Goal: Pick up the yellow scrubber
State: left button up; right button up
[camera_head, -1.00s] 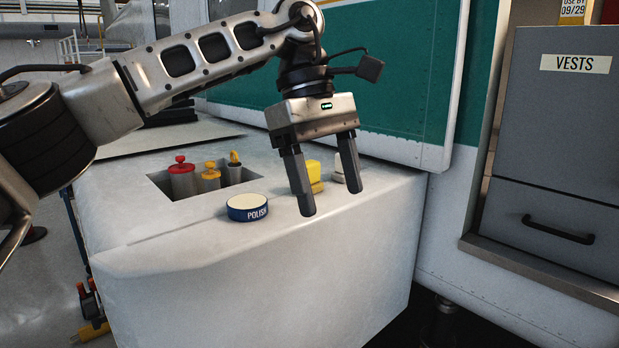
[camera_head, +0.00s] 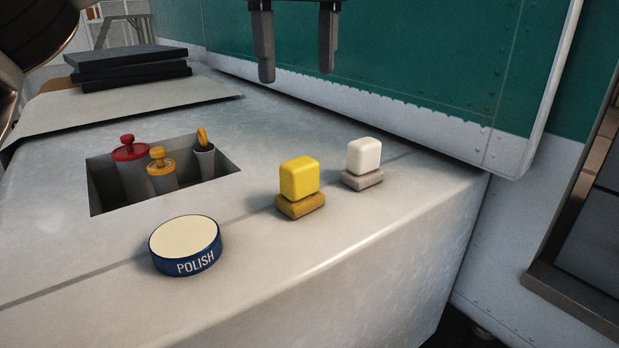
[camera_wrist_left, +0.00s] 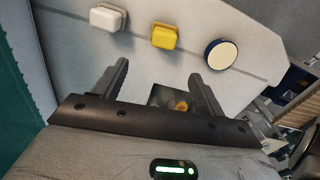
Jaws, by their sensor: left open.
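The yellow scrubber (camera_head: 299,180) stands upright on the white work surface, a yellow block on a darker yellow-brown base. It also shows in the left wrist view (camera_wrist_left: 164,36), beyond the fingertips. My left gripper (camera_head: 296,78) is open and empty at the top of the head view. Its fingers point down, and it is raised above and apart from the scrubber. In the left wrist view both fingers of the left gripper (camera_wrist_left: 160,72) are spread with nothing between them. My right gripper is not in view.
A white scrubber (camera_head: 363,160) stands right beside the yellow one. A round blue polish tin (camera_head: 186,246) lies to the left. A recess (camera_head: 104,188) holds red- and yellow-topped tools. Dark flat slabs (camera_head: 130,66) lie at the back left. A green-and-white wall (camera_head: 430,70) rises behind.

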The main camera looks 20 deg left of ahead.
pick_arm(q)
jog(key=b, duration=0.2)
send_over(299, 162)
notch_tip(299, 162, down, 4)
jog(key=shift+a+f, duration=0.15)
jog(key=shift+f, duration=0.1)
notch_tip(299, 162, down, 3)
jog(key=shift+w+f+b, duration=0.1)
jog(key=shift+w+b, duration=0.05)
jog(key=shift+b, duration=0.3)
jog(key=shift+f, duration=0.75)
jog(key=shift+f+b, duration=0.3)
jog(key=shift+f, duration=2.1)
jog(key=c, duration=1.1)
jog(key=shift+o, duration=0.2)
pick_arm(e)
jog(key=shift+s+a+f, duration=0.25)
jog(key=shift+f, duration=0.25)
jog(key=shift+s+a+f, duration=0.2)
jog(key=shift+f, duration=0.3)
